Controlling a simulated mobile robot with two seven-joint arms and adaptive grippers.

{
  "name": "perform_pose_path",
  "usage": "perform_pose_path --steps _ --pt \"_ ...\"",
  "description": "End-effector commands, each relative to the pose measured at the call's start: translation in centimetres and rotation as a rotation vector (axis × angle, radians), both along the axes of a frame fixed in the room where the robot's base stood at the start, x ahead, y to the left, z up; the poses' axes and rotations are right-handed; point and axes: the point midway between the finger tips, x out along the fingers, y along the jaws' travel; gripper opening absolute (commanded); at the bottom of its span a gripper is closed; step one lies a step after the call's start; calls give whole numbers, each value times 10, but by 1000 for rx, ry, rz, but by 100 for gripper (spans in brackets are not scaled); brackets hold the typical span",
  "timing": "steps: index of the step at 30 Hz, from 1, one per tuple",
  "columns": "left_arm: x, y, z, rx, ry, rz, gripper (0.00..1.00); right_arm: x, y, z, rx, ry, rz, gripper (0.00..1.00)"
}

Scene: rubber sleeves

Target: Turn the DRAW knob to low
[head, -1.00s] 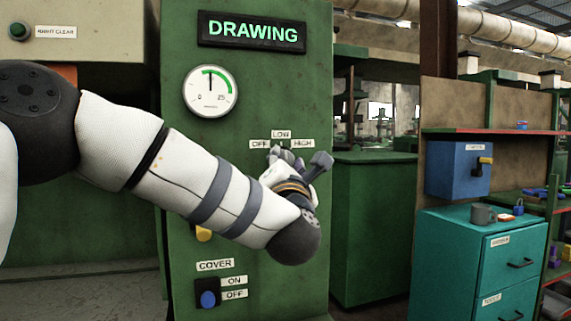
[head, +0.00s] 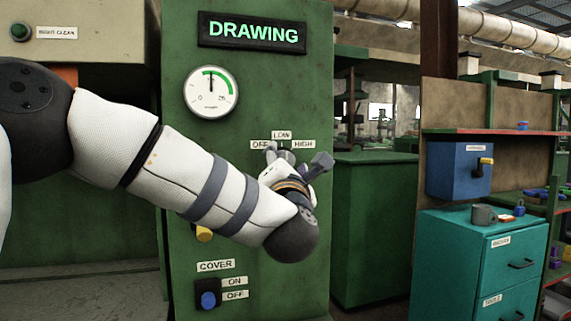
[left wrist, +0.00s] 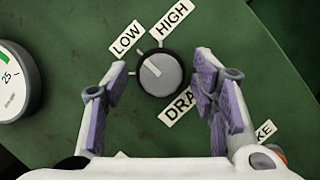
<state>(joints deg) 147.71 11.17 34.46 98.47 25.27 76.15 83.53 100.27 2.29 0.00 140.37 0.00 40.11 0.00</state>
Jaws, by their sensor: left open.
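The DRAW knob (left wrist: 163,76) is a round grey dial with a dark rim on the green panel. In the left wrist view its white mark points up and left, toward the LOW label (left wrist: 127,40). The HIGH label (left wrist: 172,22) is further right, and the DRAW label (left wrist: 178,107) is partly covered by a finger. My left gripper (left wrist: 161,77) is open, with one purple-padded finger on each side of the knob and gaps between. In the head view my left gripper (head: 284,160) is below the OFF, LOW and HIGH labels and hides the knob. My right gripper is not in view.
A round gauge (head: 211,91) and the DRAWING sign (head: 252,32) are higher on the panel. The COVER switch (head: 208,299) and a yellow part (head: 203,234) are below my arm. A blue box (head: 455,169) and teal cabinet (head: 460,260) stand to the right.

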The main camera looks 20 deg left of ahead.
Motion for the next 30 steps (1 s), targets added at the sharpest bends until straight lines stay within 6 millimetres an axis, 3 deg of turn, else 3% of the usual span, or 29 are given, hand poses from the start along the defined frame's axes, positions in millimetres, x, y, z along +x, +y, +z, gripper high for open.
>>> perform_pose_path --steps 5,12,18,30 --pt "-12 -5 -4 1 3 -2 52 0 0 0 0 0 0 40" --pt "-71 -24 -22 1 4 -4 52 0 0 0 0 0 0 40" --pt "-104 -34 -31 0 2 -1 52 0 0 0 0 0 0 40" --pt "-109 -36 -39 17 18 -2 52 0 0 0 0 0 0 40"
